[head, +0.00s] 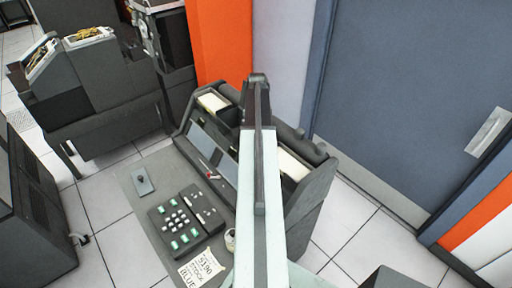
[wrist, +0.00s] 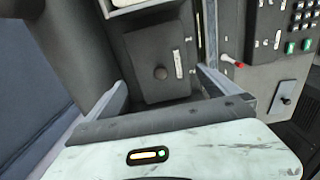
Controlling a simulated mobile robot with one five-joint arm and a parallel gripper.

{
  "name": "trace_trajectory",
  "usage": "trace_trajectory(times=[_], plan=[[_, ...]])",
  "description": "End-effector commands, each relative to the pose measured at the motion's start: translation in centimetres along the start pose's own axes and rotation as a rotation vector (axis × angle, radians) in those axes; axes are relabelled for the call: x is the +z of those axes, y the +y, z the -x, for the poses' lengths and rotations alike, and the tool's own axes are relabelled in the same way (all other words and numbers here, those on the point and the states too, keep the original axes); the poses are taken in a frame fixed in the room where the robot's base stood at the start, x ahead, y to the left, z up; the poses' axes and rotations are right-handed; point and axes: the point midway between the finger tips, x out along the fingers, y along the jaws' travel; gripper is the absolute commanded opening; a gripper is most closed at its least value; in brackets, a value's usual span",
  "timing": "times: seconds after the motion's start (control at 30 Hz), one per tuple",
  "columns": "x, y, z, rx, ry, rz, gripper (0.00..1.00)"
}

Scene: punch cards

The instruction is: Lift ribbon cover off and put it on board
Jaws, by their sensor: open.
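A dark grey cover plate with a round knob (wrist: 150,52), which looks like the ribbon cover, sits on the machine in the wrist view. It appears seated flat, with a slotted light strip beside the knob. My gripper (wrist: 162,78) is open, with one finger on each side of the plate and nothing held. I cannot tell whether the fingers touch it. In the head view my arm hides this plate. The flat grey desk surface (head: 150,218), perhaps the board, lies at the machine's front left.
A keypad block (head: 186,222), a small knobbed plate (head: 143,181) and a handwritten note (head: 201,268) lie on the desk. A cup (head: 230,240) stands close to my arm. A red-tipped lever (wrist: 232,64) rises right of the gripper. A blue door (head: 420,100) stands behind.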

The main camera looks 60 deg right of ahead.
Motion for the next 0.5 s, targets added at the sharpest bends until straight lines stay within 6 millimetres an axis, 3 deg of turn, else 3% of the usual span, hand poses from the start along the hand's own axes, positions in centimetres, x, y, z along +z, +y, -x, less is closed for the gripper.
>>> trace_trajectory(times=[0.03,0.27,0.5], plan=[[0.0,0.0,-1.2,0.0,0.0,0.0,1.0],[0.1,-0.2,-2.0,0.0,0.0,0.0,1.0],[0.4,-0.3,-6.1,0.0,0.0,0.001,1.0]])
